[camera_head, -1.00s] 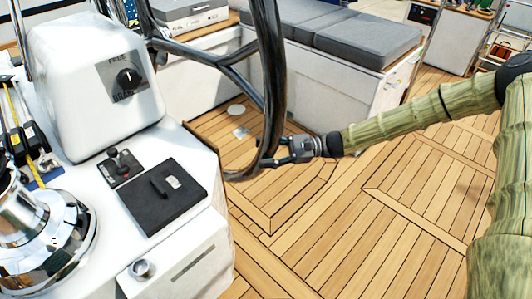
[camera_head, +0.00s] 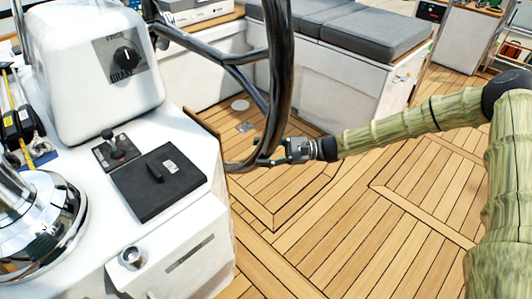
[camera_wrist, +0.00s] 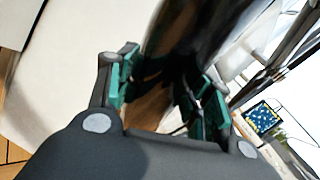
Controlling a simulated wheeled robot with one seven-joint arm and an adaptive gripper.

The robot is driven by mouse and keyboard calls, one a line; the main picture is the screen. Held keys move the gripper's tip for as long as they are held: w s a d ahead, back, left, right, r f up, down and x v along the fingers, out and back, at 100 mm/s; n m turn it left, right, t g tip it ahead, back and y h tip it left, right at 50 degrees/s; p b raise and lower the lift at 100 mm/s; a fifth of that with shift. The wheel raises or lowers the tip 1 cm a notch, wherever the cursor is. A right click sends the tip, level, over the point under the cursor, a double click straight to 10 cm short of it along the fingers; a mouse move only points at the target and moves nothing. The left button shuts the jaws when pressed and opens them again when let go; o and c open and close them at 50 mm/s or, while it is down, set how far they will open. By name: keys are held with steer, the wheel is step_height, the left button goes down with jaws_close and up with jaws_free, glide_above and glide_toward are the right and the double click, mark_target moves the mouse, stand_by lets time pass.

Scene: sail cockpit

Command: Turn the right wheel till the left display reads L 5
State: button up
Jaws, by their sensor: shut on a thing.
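The wheel (camera_head: 281,75) is a large dark rim with dark spokes, at the upper centre of the head view. Its lower part curves down to the left, towards the white pedestal. My gripper (camera_head: 268,157) is shut on the rim low on its right side. In the wrist view my gripper's green-padded fingers (camera_wrist: 165,92) stand on both sides of the dark rim (camera_wrist: 190,42). The wheel's top is cut off by the frame. No display reading L 5 or any other L value can be read in these views.
The white pedestal (camera_head: 95,75) with a "FREE/BRAKE" knob (camera_head: 125,56) stands left of the wheel. Beside it are a small lever (camera_head: 117,148), a black hatch box (camera_head: 160,180) and a chrome winch (camera_head: 35,225). A grey-cushioned bench (camera_head: 375,35) is behind. The teak floor (camera_head: 340,225) at right is open.

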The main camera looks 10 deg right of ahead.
steer(key=shift+s+a+f, duration=0.15)
steer(key=shift+s+f, duration=0.1)
steer(key=shift+f, duration=0.1)
steer(key=o, duration=1.3)
steer(key=shift+r, duration=0.15)
steer(key=shift+w+d, duration=0.1)
steer(key=shift+d, duration=0.5)
steer(key=d, duration=0.7)
steer(key=d+f, duration=0.1)
steer(key=d, duration=0.3)
steer(key=shift+a+f, duration=0.1)
